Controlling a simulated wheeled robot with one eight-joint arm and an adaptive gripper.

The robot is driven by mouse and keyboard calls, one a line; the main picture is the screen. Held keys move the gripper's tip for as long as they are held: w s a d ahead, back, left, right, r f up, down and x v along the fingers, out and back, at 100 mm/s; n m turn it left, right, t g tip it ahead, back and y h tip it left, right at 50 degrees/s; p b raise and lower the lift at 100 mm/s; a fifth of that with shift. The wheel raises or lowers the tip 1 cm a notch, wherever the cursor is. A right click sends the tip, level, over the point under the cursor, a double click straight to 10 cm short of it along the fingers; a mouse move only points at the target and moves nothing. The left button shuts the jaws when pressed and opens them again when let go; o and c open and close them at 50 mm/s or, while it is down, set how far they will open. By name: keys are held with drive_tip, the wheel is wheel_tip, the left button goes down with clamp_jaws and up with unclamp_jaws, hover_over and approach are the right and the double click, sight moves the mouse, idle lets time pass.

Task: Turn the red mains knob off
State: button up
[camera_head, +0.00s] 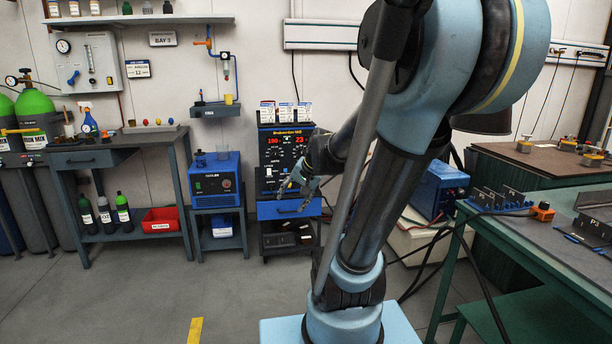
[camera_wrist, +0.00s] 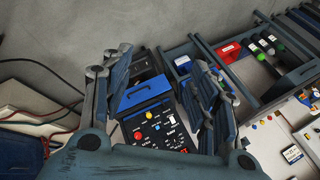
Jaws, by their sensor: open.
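The welding power source (camera_head: 286,160), a dark panel with red-lit displays and several knobs, stands against the back wall on a cart. The red knob's exact setting is too small to read. My gripper (camera_head: 298,184) is open and empty in front of the lower panel. In the wrist view, my gripper's fingers (camera_wrist: 161,62) stand apart on either side of the panel, with no visible contact on the knob. My gripper partly hides the panel in the head view.
A blue unit (camera_head: 215,181) on a small stand is left of the power source. A workbench (camera_head: 104,151) stands further left, with a red bin (camera_head: 160,220) below. A green table (camera_head: 540,240) with parts is at right. Floor at the front left is clear.

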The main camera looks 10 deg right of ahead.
drive_tip(key=w+d+r+m+t+y, duration=0.1)
drive_tip(key=w+m+t, duration=0.45)
drive_tip(key=w, duration=1.15)
drive_tip(key=w+d+r+m+t+y, duration=0.15)
drive_tip(key=w+m, duration=0.65)
drive_tip(key=w, duration=0.9)
drive_tip(key=w+d+f+m+t+h, duration=0.1)
drive_tip(key=w+d+f+m+t, duration=0.15)
drive_tip(key=w+f+m, duration=0.2)
drive_tip(key=w+d+f+m+t+h, duration=0.1)
drive_tip(key=w+d+f+m, duration=0.25)
drive_tip(key=w, duration=0.25)
drive_tip(key=w+d+f+m+t+h, duration=0.2)
drive_tip(key=w+d+f+m+h, duration=0.25)
drive_tip(key=d+f+m, duration=0.55)
drive_tip(key=w+a, duration=0.2)
drive_tip(key=w, duration=1.5)
drive_tip(key=shift+w+f+n, duration=0.35)
drive_tip(key=shift+f+n, duration=0.1)
drive_tip(key=c, duration=1)
